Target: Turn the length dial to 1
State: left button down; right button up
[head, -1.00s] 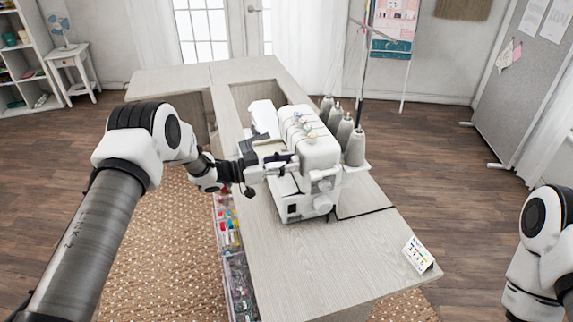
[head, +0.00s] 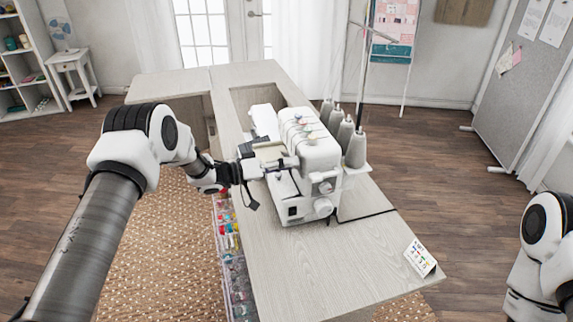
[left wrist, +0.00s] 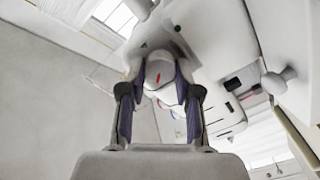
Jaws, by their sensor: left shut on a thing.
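The white sewing machine (head: 308,150) stands on the cabinet top. My left gripper (head: 258,170) is at the machine's near left side. In the left wrist view, its two dark-padded fingers (left wrist: 160,100) are closed on a rounded white dial (left wrist: 160,72) with a red mark, seemingly the length dial. I cannot read any number on it. In the head view the gripper partly hides this spot. Other white knobs (head: 323,206) show on the machine's end, apart from the gripper. My right gripper is out of view; only part of that arm shows at the right edge.
Thread cones (head: 356,148) stand behind the machine. A clear drawer unit with colourful contents (head: 232,255) is below the left edge. The front of the top is clear.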

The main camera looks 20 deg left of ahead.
pick_arm(q)
jog(key=n, duration=1)
jog(key=shift+w+r+p, duration=0.1)
jog(key=shift+w+p, duration=0.05)
jog(key=shift+p, duration=0.2)
jog(key=shift+n, duration=0.4)
jog(key=c, duration=1)
grip_release()
jog(key=shift+o, duration=1)
jog(key=shift+d, duration=0.15)
